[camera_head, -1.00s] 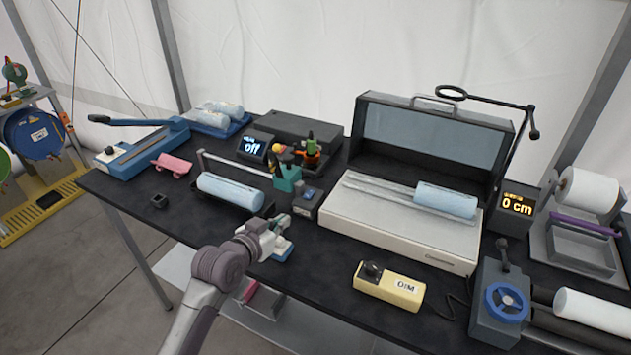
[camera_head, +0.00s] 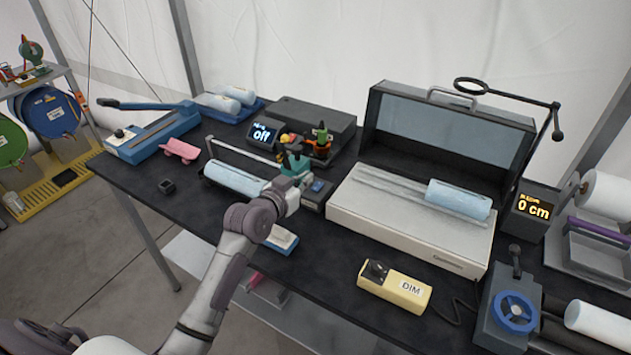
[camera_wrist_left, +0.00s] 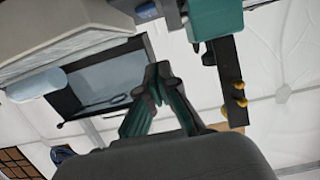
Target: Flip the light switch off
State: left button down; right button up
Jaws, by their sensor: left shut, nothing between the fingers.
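A cream box (camera_head: 395,286) labelled DIM, with a black knob on top, lies near the table's front edge in the head view. A small blue block with a white top (camera_head: 282,240) lies left of it, beside my left forearm. I cannot tell for sure which is the light switch. My left gripper (camera_head: 303,178) is over the middle of the table by the teal holder (camera_head: 292,160), left of and farther back than the cream box. Its fingertips (camera_wrist_left: 158,72) are together and empty in the left wrist view. My right gripper is not in view.
A pale machine (camera_head: 400,222) with an open dark lid stands right of my gripper. A blue-wheeled device (camera_head: 513,312) is at front right.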

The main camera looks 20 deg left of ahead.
aim_at(315, 188)
pick_arm(q)
jog(key=x, duration=0.5)
jog(key=shift+r, duration=0.1)
notch_tip(315, 188, down, 3)
jog(key=shift+w+f+p, duration=0.2)
jog(key=shift+f+p, duration=0.05)
jog(key=shift+p, duration=0.1)
jog(key=shift+f, duration=0.4)
